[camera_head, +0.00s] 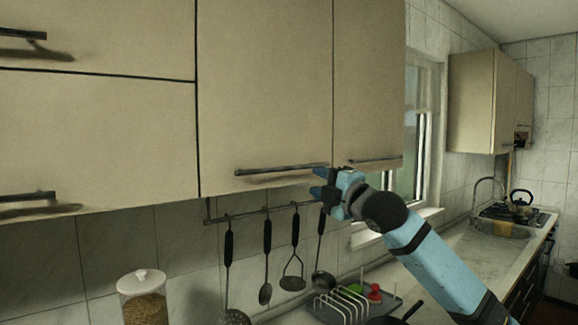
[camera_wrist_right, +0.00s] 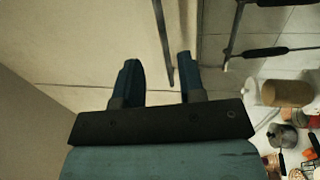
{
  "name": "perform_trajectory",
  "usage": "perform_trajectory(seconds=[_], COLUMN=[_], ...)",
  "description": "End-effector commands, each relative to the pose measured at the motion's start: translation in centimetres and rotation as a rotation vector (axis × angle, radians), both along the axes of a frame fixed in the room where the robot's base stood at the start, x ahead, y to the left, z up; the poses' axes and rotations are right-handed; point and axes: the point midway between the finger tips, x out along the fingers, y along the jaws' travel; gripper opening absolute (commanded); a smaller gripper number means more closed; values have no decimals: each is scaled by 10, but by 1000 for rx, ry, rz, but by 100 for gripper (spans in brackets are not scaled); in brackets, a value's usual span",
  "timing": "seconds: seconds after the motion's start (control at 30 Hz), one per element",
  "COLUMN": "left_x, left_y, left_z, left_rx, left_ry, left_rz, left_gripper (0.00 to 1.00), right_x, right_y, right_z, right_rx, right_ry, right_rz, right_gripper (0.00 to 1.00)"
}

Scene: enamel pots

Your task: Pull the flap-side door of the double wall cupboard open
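The double wall cupboard has two cream doors. The flap-side door (camera_head: 265,95) is the left one, next to the flap cupboard, and looks closed. Its dark bar handle (camera_head: 280,170) runs level along the bottom edge. My right gripper (camera_head: 321,182) is at the right end of this handle, fingers pointing left. In the right wrist view the fingers are apart, and the handle (camera_wrist_right: 162,40) lies in line with the gap between them, closer to the right finger. No grip on it shows. My left gripper is not in view.
The other door (camera_head: 367,80) of the cupboard is closed, its handle (camera_head: 375,159) just right of my gripper. A utensil rail (camera_head: 265,211) with hanging tools is below. Flap fronts (camera_head: 95,140) are at left, a window (camera_head: 420,130) at right.

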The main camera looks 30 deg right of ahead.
Motion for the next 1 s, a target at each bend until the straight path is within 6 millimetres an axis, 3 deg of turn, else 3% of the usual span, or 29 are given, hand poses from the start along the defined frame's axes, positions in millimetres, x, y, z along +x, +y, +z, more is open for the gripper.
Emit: perform_trajectory(seconds=[0.3, 0.5, 0.93, 1.0], left_x=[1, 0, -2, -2], left_y=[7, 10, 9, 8], left_z=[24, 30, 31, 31], left_rx=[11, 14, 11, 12], left_ry=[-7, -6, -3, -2], left_rz=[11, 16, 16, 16], left_gripper=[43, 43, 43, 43], right_x=[67, 95, 105, 104], right_y=[5, 7, 8, 8], right_z=[17, 21, 21, 21], right_rx=[5, 3, 0, 0], right_ry=[0, 0, 0, 0], right_rz=[1, 1, 0, 0], right_gripper=[37, 37, 37, 23])
